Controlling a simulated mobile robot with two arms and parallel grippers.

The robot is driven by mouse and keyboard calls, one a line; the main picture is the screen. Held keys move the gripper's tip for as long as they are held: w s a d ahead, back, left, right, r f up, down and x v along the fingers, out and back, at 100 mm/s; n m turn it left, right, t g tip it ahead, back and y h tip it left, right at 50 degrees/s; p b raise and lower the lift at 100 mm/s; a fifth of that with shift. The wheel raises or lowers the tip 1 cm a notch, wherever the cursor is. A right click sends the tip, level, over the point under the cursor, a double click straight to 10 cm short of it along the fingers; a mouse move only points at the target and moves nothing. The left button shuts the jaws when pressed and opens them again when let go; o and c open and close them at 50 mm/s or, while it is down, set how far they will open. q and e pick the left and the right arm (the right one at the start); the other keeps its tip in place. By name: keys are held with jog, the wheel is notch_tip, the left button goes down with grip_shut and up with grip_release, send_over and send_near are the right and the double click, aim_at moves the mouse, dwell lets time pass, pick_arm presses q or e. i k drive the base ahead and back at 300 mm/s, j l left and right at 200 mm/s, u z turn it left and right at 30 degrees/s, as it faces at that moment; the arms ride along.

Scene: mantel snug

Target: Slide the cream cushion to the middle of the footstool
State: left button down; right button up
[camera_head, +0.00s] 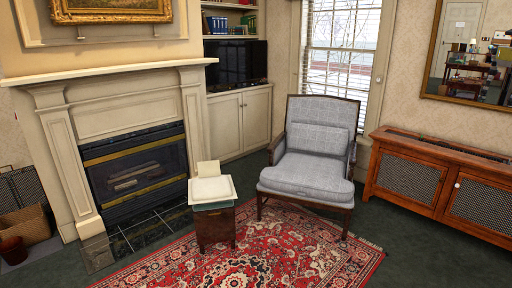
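A flat cream cushion (212,190) lies on top of a small dark brown footstool (216,230) in front of the fireplace. It covers most of the top, and a teal-green layer (214,206) shows beneath its front edge. A smaller pale cream piece (208,169) shows at the back of the cushion; I cannot tell whether it is separate. Neither of my grippers is in view, and nothing of mine touches the cushion.
The footstool stands on a red patterned rug (275,245). A grey armchair (308,165) stands close to its right. The fireplace (135,172) is behind left, a wooden cabinet (440,185) at right. The rug in front of the footstool is clear.

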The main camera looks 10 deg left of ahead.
aim_at(215, 189)
jog(key=i+j, duration=0.15)
jog(key=i, duration=0.5)
jog(key=i+j+u, duration=0.1)
jog(key=i, duration=0.55)
jog(key=i+j, duration=0.15)
jog(key=i, duration=0.55)
